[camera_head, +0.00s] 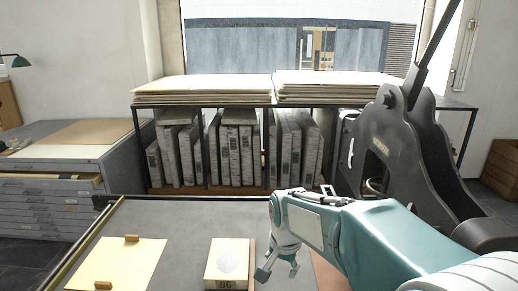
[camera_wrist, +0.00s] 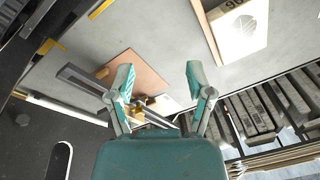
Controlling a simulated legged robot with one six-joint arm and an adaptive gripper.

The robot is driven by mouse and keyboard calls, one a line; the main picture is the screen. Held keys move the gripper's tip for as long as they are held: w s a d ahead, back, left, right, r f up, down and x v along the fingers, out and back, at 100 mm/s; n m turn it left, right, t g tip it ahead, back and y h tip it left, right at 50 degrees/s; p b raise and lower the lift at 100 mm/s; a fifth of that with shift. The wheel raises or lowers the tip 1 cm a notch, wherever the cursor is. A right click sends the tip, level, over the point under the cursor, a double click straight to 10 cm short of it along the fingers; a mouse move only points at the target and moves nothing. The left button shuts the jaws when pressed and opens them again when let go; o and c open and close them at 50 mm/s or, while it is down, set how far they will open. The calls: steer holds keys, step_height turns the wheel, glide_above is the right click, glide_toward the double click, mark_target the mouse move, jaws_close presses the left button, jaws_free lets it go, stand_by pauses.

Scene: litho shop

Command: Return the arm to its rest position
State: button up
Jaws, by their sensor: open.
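My gripper (camera_head: 277,268) is on the teal arm that reaches in from the right in the head view. It is held above the grey work table (camera_head: 185,226), beside the pale block marked 96. In the wrist view my gripper (camera_wrist: 160,85) has its two fingers spread wide, with nothing between them. Under the fingers in that view lies a brown board (camera_wrist: 138,72) with a small brass-coloured item near it, partly hidden by a finger.
The block marked 96 (camera_head: 229,261) and a yellow sheet (camera_head: 118,262) with small wooden pieces lie on the table. A large dark lever machine (camera_head: 405,145) stands right. Behind are a rack of stone slabs (camera_head: 238,150) and a flat-file cabinet (camera_head: 60,190).

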steer(key=s+d+r+n+t, duration=0.1)
steer(key=s+d+r+n, duration=0.2)
steer(key=s, duration=0.7)
steer(key=s+d+r+n+t, duration=0.2)
steer(key=s+d, duration=0.5)
steer(key=s, duration=0.4)
steer(key=shift+r+n+t, duration=0.3)
steer(key=shift+r+n, duration=0.1)
steer(key=shift+r, duration=0.25)
steer(key=shift+d, duration=0.1)
steer(key=shift+c, duration=0.7)
steer(key=shift+w, duration=0.1)
